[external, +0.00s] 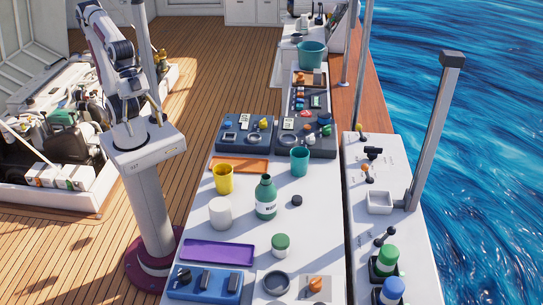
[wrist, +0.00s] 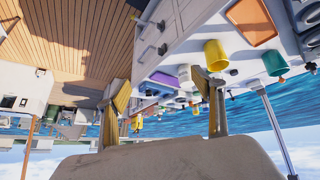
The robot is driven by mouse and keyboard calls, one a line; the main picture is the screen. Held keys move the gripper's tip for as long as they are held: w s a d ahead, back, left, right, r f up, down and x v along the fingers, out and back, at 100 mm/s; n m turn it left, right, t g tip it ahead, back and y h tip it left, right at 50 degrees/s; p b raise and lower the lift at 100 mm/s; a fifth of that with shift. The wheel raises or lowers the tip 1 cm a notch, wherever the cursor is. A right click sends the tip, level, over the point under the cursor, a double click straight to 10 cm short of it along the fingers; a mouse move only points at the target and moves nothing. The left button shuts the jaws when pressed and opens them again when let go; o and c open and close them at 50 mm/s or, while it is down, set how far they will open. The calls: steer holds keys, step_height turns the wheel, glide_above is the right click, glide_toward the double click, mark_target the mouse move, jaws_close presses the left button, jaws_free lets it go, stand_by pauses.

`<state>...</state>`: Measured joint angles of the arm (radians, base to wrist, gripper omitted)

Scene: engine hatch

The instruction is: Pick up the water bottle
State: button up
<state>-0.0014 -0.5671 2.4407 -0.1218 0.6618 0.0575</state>
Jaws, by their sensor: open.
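The water bottle (external: 265,208) looks to be the green bottle with a white label and a narrow neck. It stands upright on the white table, near its middle, in the external view. I cannot pick it out for certain in the wrist view. My gripper (wrist: 163,104) is open in the wrist view, with its two tan-padded fingers wide apart and no object held between them. My arm is above its pedestal on the left in the external view, well away from the bottle. The wrist view is tipped upside down.
A yellow cup (external: 223,179), a white cup (external: 220,213) and a teal cup (external: 299,161) stand around the bottle. A green-lidded jar (external: 280,245) and a purple tray (external: 217,251) are nearer the front. An orange tray (external: 240,164) lies behind. A post (external: 435,130) rises at right.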

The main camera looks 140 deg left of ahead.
steer(key=w+n+t, duration=0.1)
steer(key=w+t, duration=0.1)
steer(key=w, duration=1.1)
steer(key=n+t+y, duration=0.2)
steer(key=n+y, duration=0.4)
steer(key=y, duration=0.2)
glide_toward(266, 196)
step_height(266, 196, down, 3)
steer(key=a, duration=0.2)
steer(key=shift+s+a+f+y, duration=0.4)
steer(key=shift+a+y, duration=0.1)
steer(key=shift+x, duration=1.3)
steer(key=shift+f, duration=0.1)
